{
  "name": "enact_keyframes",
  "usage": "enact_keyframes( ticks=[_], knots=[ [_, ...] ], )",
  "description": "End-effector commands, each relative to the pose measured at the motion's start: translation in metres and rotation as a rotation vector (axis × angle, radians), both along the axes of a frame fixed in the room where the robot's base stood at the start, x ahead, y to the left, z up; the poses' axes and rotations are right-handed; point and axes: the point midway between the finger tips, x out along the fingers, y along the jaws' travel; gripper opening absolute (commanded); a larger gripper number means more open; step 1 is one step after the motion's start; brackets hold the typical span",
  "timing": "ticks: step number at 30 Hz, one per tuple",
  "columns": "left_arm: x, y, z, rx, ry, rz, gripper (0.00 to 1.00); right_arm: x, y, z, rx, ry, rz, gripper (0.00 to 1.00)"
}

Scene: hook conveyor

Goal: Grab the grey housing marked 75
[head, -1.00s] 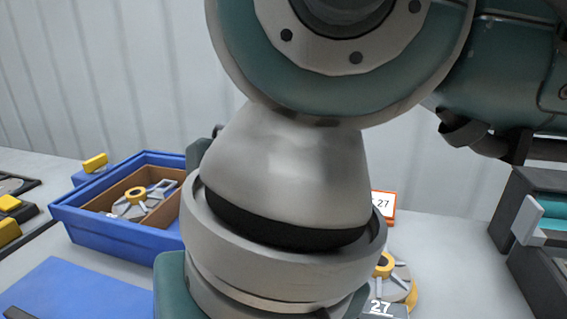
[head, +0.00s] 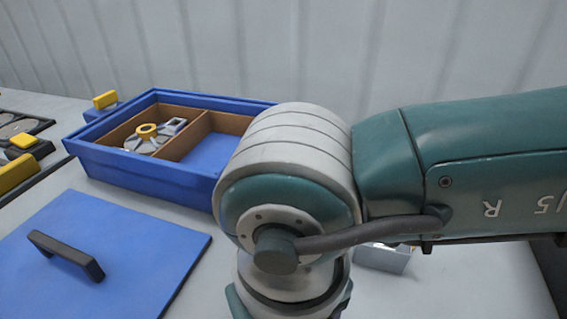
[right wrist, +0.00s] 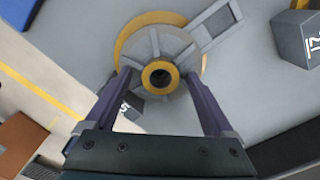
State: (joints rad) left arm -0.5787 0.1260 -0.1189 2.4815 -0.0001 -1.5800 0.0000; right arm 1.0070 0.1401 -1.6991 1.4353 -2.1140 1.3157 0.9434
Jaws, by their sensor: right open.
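In the right wrist view a grey round housing (right wrist: 173,48) with a yellow rim and a yellow hub ring lies on the grey table. A flat grey tab sticks out at its upper right. My right gripper (right wrist: 158,82) is open, its two fingers on either side of the hub; I cannot tell whether they touch the housing. A small grey block (right wrist: 131,108) with a white mark shows between the fingers, its number not readable. In the head view my right arm hides this area. My left gripper is not in view.
In the head view a blue box (head: 140,172) with brown dividers holds another grey housing (head: 147,142) with a yellow ring. A blue lid (head: 130,240) with a black handle lies in front. Another marked grey block (right wrist: 290,42) stands at the right wrist view's upper right.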

Motion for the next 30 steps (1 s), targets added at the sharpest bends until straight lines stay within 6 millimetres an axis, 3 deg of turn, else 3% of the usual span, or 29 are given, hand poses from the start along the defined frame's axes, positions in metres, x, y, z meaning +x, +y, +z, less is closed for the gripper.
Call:
enact_keyframes(
  ticks=[5, 27, 30],
  knots=[
    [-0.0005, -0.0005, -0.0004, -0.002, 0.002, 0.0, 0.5, 0.0, 0.0001, -0.0004, 0.0, 0.0, 0.001, 0.88],
    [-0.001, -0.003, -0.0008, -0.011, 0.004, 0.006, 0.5, 0.0, -0.0001, 0.0, 0.0, 0.001, 0.0, 0.06],
    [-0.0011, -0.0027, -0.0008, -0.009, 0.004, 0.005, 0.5, 0.0, -0.0001, 0.0, 0.0, 0.001, 0.0, 0.0]
  ],
)
